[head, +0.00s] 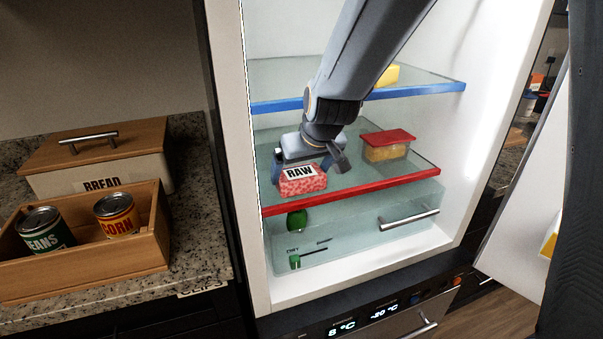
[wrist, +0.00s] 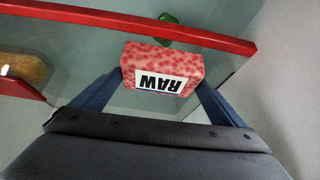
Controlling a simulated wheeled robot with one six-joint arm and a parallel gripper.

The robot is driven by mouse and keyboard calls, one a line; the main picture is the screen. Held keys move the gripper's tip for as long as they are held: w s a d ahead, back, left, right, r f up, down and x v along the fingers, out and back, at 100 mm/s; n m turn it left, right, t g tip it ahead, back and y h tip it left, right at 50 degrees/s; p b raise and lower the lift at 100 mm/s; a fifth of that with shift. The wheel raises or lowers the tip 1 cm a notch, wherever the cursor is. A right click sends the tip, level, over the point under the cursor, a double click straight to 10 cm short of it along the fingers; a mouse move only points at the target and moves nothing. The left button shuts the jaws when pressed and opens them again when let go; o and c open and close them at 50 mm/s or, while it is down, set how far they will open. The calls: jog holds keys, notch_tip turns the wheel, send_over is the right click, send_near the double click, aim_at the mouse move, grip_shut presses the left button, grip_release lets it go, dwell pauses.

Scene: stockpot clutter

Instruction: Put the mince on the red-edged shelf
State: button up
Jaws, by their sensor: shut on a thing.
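The mince (head: 303,182) is a pink speckled block with a white label reading RAW. My gripper (head: 304,168) is shut on it, inside the open fridge at the left front of the red-edged shelf (head: 365,185). In the wrist view the mince (wrist: 162,68) sits between the two blue fingers of my gripper (wrist: 160,90), near the red edge (wrist: 215,38). I cannot tell whether its underside touches the shelf glass.
A red-lidded container (head: 387,146) stands on the same shelf to the right. A blue-edged shelf (head: 420,88) is above, with a yellow block (head: 385,76). A clear drawer (head: 350,232) with a green item is below. The fridge door (head: 525,220) is open at right.

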jog(key=shift+r, duration=0.1)
jog(key=o, duration=1.3)
jog(key=shift+f, duration=0.2)
jog(key=shift+c, duration=0.2)
jog(key=shift+r, duration=0.1)
jog(key=shift+r, duration=0.15)
jog(key=v, duration=1.2)
jog(key=s+d+f+m+g+h, duration=0.1)
jog(key=s+d+f+g, duration=0.2)
jog(key=s+d+f, duration=0.3)
jog(key=s+d+f+m+g+h, duration=0.1)
jog(key=s+d+f+m+g, duration=0.1)
jog(key=s+d+f, duration=0.4)
jog(key=s+f, duration=0.3)
jog(key=f, duration=0.2)
jog(key=shift+d+f+m+g, duration=0.25)
jog(key=shift+d+m+g, duration=0.05)
jog(key=shift+d+g, duration=0.1)
